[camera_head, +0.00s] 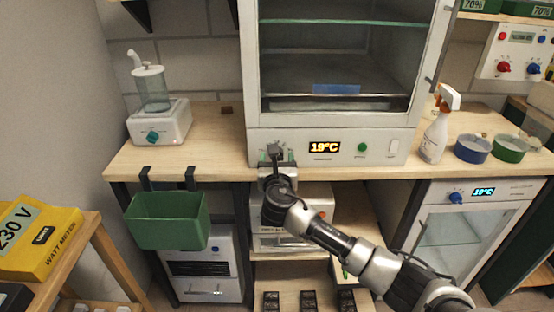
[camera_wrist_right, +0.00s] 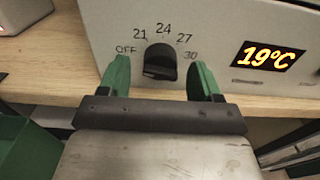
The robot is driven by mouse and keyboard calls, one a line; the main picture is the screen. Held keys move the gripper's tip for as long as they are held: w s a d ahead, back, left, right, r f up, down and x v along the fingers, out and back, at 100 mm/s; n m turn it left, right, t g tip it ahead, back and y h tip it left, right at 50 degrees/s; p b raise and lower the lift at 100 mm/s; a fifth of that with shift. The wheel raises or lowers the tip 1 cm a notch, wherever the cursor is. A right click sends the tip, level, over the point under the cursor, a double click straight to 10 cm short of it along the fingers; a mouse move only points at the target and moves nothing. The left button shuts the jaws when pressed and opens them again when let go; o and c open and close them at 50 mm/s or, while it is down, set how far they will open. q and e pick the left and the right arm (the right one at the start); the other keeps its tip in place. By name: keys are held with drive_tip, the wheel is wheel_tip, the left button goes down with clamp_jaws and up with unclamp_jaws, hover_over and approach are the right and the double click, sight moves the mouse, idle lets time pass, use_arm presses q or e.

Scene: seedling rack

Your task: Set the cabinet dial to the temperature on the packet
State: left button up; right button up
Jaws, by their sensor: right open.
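The white cabinet (camera_head: 285,133) with a glass-fronted chamber stands on the bench, and its lit display (camera_head: 324,147) reads 19°C. In the right wrist view the black dial (camera_wrist_right: 160,62) is ringed by the marks OFF, 21, 24, 27 and 30; I cannot tell which mark it points to. My right gripper (camera_wrist_right: 161,70) is open, with one green finger on each side of the dial and visible gaps between. In the head view my right gripper (camera_head: 276,157) is at the panel's lower left and hides the dial. I see no packet. My left gripper is out of view.
A green button (camera_head: 362,147) is on the panel right of the display. A spray bottle (camera_head: 437,130) and blue and green bowls (camera_head: 473,150) stand right of the cabinet. A green bin (camera_head: 168,222) hangs at the bench's front left. A humidifier-like device (camera_head: 158,120) stands left.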

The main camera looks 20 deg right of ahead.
drive_tip(key=shift+w+d, duration=0.15)
drive_tip(key=shift+w, duration=0.35)
drive_tip(key=c, duration=0.9)
